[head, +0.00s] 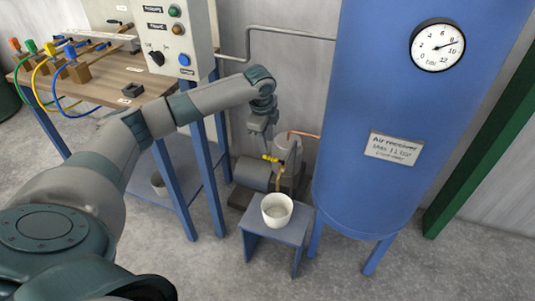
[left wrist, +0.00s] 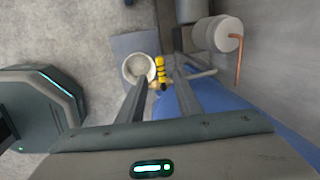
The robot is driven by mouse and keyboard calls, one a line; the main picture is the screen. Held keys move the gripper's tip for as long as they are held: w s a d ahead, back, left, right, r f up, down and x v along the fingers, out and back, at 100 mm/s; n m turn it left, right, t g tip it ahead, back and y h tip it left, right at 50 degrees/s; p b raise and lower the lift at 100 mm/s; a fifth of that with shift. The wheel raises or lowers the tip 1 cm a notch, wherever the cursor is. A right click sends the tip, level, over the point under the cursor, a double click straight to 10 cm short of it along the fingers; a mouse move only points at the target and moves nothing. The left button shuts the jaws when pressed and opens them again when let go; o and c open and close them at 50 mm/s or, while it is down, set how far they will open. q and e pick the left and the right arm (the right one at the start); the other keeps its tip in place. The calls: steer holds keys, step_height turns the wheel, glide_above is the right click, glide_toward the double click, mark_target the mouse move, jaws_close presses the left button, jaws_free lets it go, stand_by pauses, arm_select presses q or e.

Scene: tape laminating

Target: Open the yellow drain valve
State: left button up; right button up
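The yellow drain valve (head: 270,158) is a small handle low beside the blue air receiver, above a white cup. In the left wrist view the yellow valve (left wrist: 160,70) lies in line with the gap between my fingertips. My left gripper (head: 266,138) points down just above the valve in the head view. In the left wrist view the left gripper (left wrist: 161,78) has its two fingers apart with nothing visibly clamped. I cannot tell whether a finger touches the valve. My right gripper is not in view.
The white cup (head: 277,217) stands on a small blue stand (head: 285,238) under the valve. The blue air receiver (head: 370,120) with a gauge (head: 437,45) rises at right. A control panel (head: 167,40) and a bench (head: 125,80) with coloured hoses stand at left. Open floor lies in front.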

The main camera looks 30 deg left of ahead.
mark_target(268, 157)
arm_select(q)
steer(key=f, duration=0.3)
steer(key=w+f, duration=0.1)
steer(key=f, duration=0.1)
steer(key=shift+a+f, duration=0.15)
steer(key=shift+f, duration=0.2)
steer(key=shift+w+f, duration=0.2)
steer(key=shift+f, duration=0.65)
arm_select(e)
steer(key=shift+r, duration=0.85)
arm_select(q)
steer(key=shift+c, duration=0.4)
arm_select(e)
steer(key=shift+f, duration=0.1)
arm_select(q)
jaws_close()
